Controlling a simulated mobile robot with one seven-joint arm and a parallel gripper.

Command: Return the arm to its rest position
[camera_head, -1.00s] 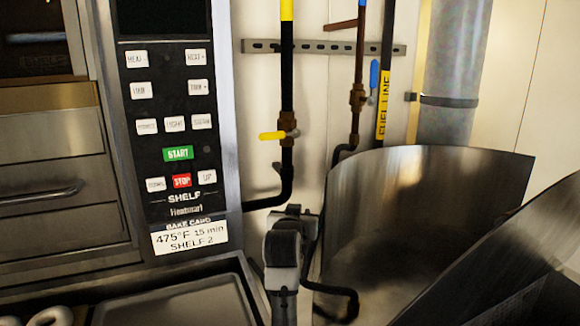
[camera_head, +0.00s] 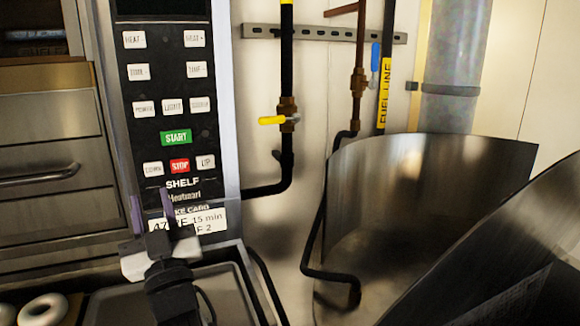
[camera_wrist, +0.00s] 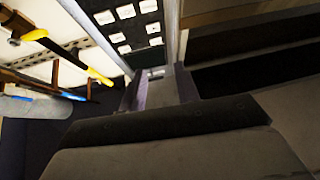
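My gripper (camera_head: 152,212) is in the lower left of the head view, in front of the oven control panel's lower end. Its two fingers point up and stand apart with nothing between them. It covers part of the white bake card (camera_head: 214,221). In the wrist view the two fingers (camera_wrist: 160,88) also show apart and empty, with the panel buttons beyond them. Most of my arm is out of the head view.
The control panel (camera_head: 130,105) with its START button (camera_head: 176,137) is behind my gripper. A tray (camera_head: 215,290) and pale bagels (camera_head: 42,308) lie low at the left. A steel kettle (camera_head: 430,190) stands at the right. Pipes with a yellow valve handle (camera_head: 272,120) run between.

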